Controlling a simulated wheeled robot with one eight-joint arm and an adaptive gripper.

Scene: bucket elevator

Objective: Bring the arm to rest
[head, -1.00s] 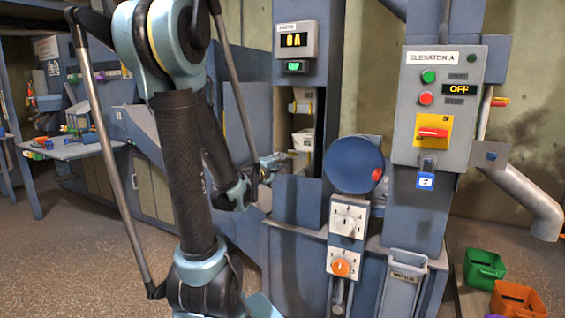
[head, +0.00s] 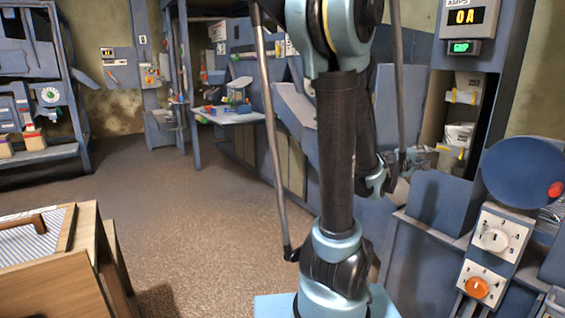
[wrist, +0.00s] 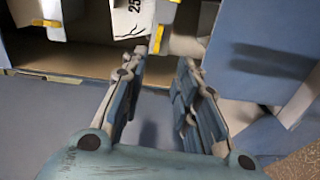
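My gripper (wrist: 163,60) shows close up in the wrist view. Its two fingers are apart with nothing between them. Past the fingertips are a brown shelf edge (wrist: 70,66) and white packages with yellow clips (wrist: 128,18). In the head view my gripper (head: 412,156) is small and partly hidden behind my arm, so its fingers are hard to make out there. It is low beside the blue elevator housing (head: 440,205), left of the opening with white bags (head: 458,135). My arm is folded, with its upper links raised and the forearm hanging down behind.
A round blue drum (head: 522,173) and a panel with two dials (head: 493,245) stand at the right. A wooden cabinet (head: 60,280) is at the front left. A blue bench (head: 230,117) stands farther back. Brown floor (head: 180,205) is clear between them.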

